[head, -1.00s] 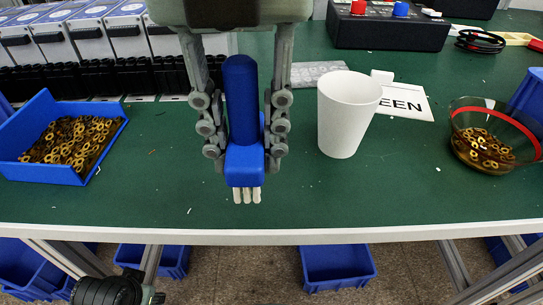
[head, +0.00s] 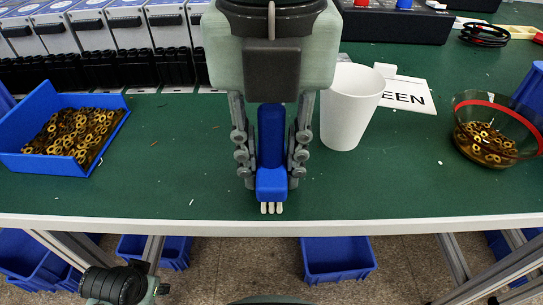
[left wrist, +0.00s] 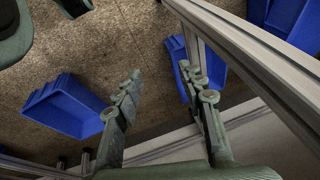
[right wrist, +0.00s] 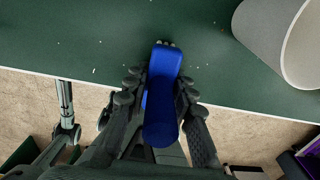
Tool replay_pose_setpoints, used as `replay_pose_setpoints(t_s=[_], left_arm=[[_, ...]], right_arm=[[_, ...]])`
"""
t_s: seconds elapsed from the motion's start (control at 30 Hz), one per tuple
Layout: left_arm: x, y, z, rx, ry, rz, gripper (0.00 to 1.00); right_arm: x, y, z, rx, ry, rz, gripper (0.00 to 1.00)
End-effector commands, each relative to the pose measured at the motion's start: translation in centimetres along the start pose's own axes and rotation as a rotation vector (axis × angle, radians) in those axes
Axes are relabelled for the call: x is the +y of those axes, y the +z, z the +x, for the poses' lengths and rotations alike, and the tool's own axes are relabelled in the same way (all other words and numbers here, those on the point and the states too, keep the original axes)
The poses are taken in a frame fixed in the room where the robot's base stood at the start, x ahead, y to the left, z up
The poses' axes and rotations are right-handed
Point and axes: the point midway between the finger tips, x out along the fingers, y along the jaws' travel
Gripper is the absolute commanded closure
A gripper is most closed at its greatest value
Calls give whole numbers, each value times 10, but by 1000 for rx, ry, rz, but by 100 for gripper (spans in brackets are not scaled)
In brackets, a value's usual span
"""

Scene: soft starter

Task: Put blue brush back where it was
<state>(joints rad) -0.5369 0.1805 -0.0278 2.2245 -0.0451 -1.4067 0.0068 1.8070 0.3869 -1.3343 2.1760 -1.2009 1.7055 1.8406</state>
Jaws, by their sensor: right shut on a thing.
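The blue brush (head: 271,145) has a blue handle and short white bristles that face the table's front edge in the head view. My right gripper (head: 271,172) is shut on it, one finger on each side. In the right wrist view the brush (right wrist: 162,95) lies between the fingers (right wrist: 157,85), bristles at the far end over the green table. I cannot tell whether the bristles touch the table. My left gripper (left wrist: 160,78) is open and empty in the left wrist view, over the floor below the table.
A white cup (head: 348,110) stands just right of my right gripper and also shows in the right wrist view (right wrist: 280,35). A blue bin (head: 45,160) of small brass parts is at left, a glass bowl (head: 520,135) of them at right.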

Motion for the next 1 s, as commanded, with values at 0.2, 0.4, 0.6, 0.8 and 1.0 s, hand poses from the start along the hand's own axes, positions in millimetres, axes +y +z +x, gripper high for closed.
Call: replay_pose_setpoints(t_s=[0.2,0.4,0.6,0.8,1.0], left_arm=[[-1,-4,-13,17,-3,-1,60],[-2,0,-12,8,-5,2,60],[-5,1,-10,5,-11,8,60],[-2,1,3,-2,-2,4,60],[-2,0,-1,5,-3,3,60]], right_arm=[[0,0,1,0,0,0,72],[0,0,1,0,0,0,55],[0,0,1,0,0,0,55],[0,0,-7,-1,1,1,55],[1,1,-49,-4,3,2,55]])
